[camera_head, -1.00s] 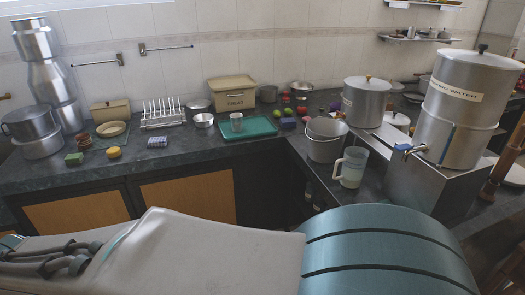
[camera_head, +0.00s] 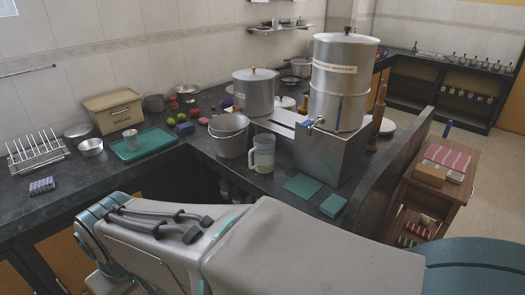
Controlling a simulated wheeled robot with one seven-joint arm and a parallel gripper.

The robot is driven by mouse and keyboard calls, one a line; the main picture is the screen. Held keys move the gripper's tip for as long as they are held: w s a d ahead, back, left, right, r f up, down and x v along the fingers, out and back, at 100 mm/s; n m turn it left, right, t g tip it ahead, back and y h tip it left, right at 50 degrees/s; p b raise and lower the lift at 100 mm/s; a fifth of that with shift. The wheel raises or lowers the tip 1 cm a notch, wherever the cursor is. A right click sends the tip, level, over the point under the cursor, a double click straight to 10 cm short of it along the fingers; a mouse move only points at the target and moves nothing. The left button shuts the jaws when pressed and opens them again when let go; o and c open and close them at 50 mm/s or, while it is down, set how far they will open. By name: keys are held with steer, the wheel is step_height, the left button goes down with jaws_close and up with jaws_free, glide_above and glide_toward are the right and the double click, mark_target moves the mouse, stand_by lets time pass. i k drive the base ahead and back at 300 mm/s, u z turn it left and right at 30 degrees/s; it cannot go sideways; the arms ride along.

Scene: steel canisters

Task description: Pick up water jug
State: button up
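The water jug (camera_head: 263,156) is a translucent, pale plastic jug with a handle on its left side. My arm crosses the bottom of the head view, in front of the counter and apart from the jug. My gripper is not in view.
A green tray (camera_head: 158,148) with a metal cup, a bread bin (camera_head: 112,107) and a dish rack (camera_head: 38,154) are on the left counter. Green pads (camera_head: 302,186) lie right of the jug. A wooden trolley (camera_head: 430,190) stands right, beyond a dark partition.

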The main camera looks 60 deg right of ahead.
mark_target(264, 149)
steer(key=z, duration=0.9)
steer(key=i, duration=0.9)
steer(key=z, duration=0.7)
